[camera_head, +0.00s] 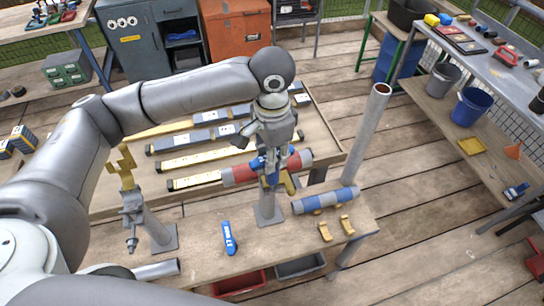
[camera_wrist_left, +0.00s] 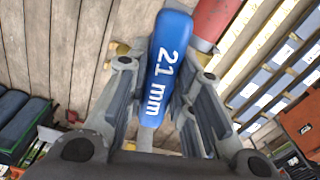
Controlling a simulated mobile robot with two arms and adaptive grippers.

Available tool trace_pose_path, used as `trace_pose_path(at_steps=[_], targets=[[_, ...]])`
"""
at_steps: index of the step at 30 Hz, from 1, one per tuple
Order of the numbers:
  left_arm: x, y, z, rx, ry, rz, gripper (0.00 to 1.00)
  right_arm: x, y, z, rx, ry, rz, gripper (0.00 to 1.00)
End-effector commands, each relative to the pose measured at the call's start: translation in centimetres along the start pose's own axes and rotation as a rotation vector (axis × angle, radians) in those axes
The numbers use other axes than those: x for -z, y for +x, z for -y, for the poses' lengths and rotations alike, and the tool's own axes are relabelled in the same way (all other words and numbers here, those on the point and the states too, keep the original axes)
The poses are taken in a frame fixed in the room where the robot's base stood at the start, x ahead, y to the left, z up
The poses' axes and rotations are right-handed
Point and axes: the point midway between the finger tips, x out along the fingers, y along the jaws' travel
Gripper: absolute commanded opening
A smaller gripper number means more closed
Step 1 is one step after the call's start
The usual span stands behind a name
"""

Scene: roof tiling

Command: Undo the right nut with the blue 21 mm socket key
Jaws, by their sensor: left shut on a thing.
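My left gripper (camera_head: 268,158) is over the bench, just at the red and grey pipe piece (camera_head: 238,174) on the middle stand. It is shut on the blue 21 mm socket key (camera_wrist_left: 170,50), whose label faces the left wrist view. The fingers (camera_wrist_left: 164,80) lie on both sides of its handle. In the head view the key shows only as small blue parts at the gripper. A yellow clamp part (camera_head: 290,185) sits under the pipe at the stand. The right nut and the key's socket end are hidden, so I cannot tell whether they touch. My right gripper is not in view.
Another blue key (camera_head: 229,238) lies on the bench (camera_head: 195,225). A blue and grey pipe piece (camera_head: 325,200) and two yellow clamp parts (camera_head: 325,231) lie to the right. A left stand (camera_head: 160,232) carries a yellow clamp (camera_head: 125,165). A tall grey post (camera_head: 367,135) rises at the right.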

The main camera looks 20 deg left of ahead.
Motion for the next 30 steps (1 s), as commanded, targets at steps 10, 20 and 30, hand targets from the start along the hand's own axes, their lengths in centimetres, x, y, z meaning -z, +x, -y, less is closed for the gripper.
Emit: trace_pose_path(at_steps=[10, 20, 30], targets=[[0.1, 0.1, 0.0, 0.002, -0.171, -0.003, 0.00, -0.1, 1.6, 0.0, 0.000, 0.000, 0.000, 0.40], [0.0, -0.4, 0.0, 0.001, -0.272, -0.001, 0.00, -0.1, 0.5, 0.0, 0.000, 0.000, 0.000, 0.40], [0.1, -0.4, 0.0, 0.001, -0.354, -0.002, 0.00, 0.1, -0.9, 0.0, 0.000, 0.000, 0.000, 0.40]])
